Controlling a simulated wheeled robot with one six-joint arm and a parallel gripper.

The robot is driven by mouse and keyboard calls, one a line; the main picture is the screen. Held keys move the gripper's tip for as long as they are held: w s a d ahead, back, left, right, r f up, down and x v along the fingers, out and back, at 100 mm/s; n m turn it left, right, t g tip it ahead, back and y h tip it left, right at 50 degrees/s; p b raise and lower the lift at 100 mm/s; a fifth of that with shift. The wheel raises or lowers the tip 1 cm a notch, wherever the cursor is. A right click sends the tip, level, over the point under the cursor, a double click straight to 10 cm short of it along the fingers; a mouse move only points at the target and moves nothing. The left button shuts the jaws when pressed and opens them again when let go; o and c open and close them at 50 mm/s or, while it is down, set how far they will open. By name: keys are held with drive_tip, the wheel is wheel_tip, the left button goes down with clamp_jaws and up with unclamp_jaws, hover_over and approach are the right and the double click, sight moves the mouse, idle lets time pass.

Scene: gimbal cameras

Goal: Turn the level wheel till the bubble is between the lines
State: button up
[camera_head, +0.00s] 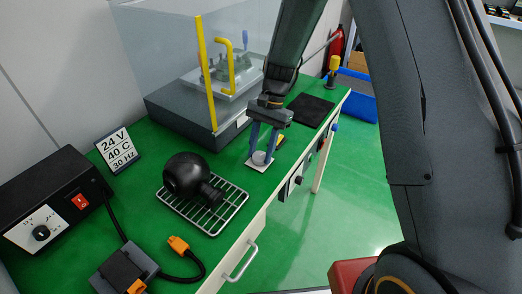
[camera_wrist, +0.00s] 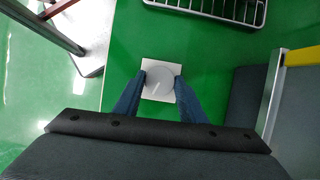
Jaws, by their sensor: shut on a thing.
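The level wheel (camera_wrist: 160,84) looks like a pale grey disc on a small white square plate (camera_wrist: 148,64) on the green bench. It also shows in the head view (camera_head: 259,158), near the bench's front edge. My gripper (camera_wrist: 160,78) points down, with one blue finger on each side of the wheel and shut on it. The gripper (camera_head: 261,154) in the head view partly covers the wheel. A thin faint line crosses the disc in the wrist view. I cannot make out the bubble or its lines in either view.
A wire rack (camera_head: 236,206) with a black round camera-like body (camera_head: 187,176) stands left of my gripper. A clear-walled enclosure with a yellow post (camera_head: 206,75) stands behind. A black control box (camera_head: 48,205) is at far left. A black mat (camera_head: 311,110) lies at right.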

drive_tip(key=n+h, duration=0.1)
drive_tip(key=n, duration=0.2)
drive_tip(key=n+g+h, duration=0.1)
drive_tip(key=n, duration=0.1)
drive_tip(key=shift+w+a+n, duration=0.1)
drive_tip(key=shift+a+n, duration=0.05)
drive_tip(key=shift+n, duration=0.25)
idle(0.4)
drive_tip(key=o, duration=1)
drive_tip(key=b+v, duration=0.2)
drive_tip(key=v, duration=0.5)
drive_tip(key=shift+w+a+r, duration=0.1)
drive_tip(key=shift+w+r, duration=0.05)
drive_tip(key=shift+r, duration=0.25)
